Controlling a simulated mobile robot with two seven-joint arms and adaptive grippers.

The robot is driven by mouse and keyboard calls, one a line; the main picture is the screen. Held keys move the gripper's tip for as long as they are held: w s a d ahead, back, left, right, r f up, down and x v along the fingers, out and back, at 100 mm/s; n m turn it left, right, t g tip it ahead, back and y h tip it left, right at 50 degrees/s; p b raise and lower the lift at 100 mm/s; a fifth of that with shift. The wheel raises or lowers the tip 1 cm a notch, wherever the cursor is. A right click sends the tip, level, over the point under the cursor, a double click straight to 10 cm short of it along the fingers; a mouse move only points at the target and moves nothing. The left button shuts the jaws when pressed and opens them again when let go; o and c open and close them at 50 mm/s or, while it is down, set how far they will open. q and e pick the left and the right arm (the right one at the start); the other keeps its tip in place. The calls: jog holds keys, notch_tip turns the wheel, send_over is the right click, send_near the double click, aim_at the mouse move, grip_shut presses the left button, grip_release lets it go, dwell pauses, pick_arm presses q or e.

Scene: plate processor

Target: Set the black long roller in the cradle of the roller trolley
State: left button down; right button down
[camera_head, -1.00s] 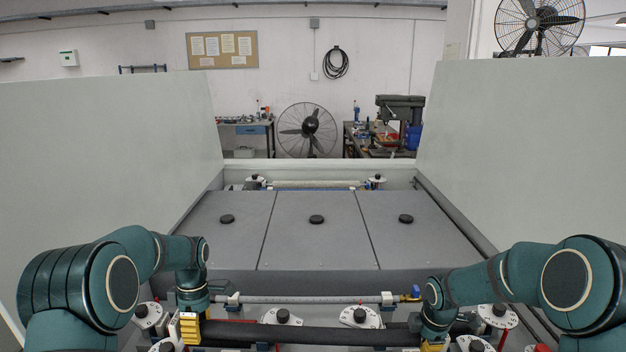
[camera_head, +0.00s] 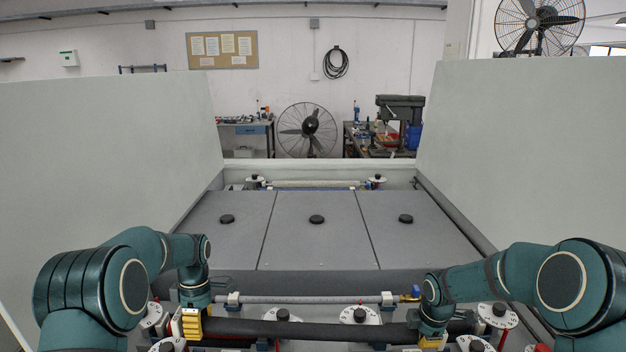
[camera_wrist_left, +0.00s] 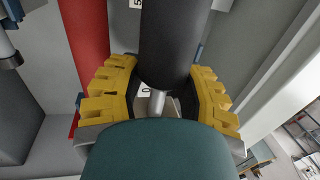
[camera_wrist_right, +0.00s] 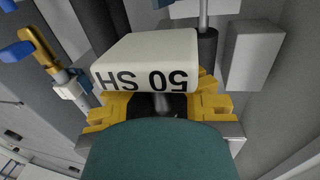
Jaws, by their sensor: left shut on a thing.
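The black long roller (camera_head: 300,330) lies crosswise at the bottom of the head view. My left gripper (camera_head: 191,323) is shut on its left end. In the left wrist view, the yellow fingers (camera_wrist_left: 160,100) close around the roller's end (camera_wrist_left: 172,45) and its pale shaft stub (camera_wrist_left: 157,101). My right gripper (camera_head: 432,342) is at the roller's right end, mostly hidden by its own arm. In the right wrist view, a white block (camera_wrist_right: 150,62) with black lettering covers the space between its fingers (camera_wrist_right: 160,103), so its grip is unclear. I cannot make out the trolley's cradle.
A thin grey bar (camera_head: 300,299) runs behind the roller. White dial plates with black knobs (camera_head: 360,315) stand close around it. Grey cover panels (camera_head: 316,245) lie beyond, between tall pale side walls (camera_head: 520,150). A brass-and-blue fitting (camera_wrist_right: 40,50) is beside my right gripper.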

pick_arm(q)
jog(key=shift+w, duration=0.55)
pick_arm(e)
jog(key=shift+w, duration=0.6)
jog(key=shift+s, duration=0.1)
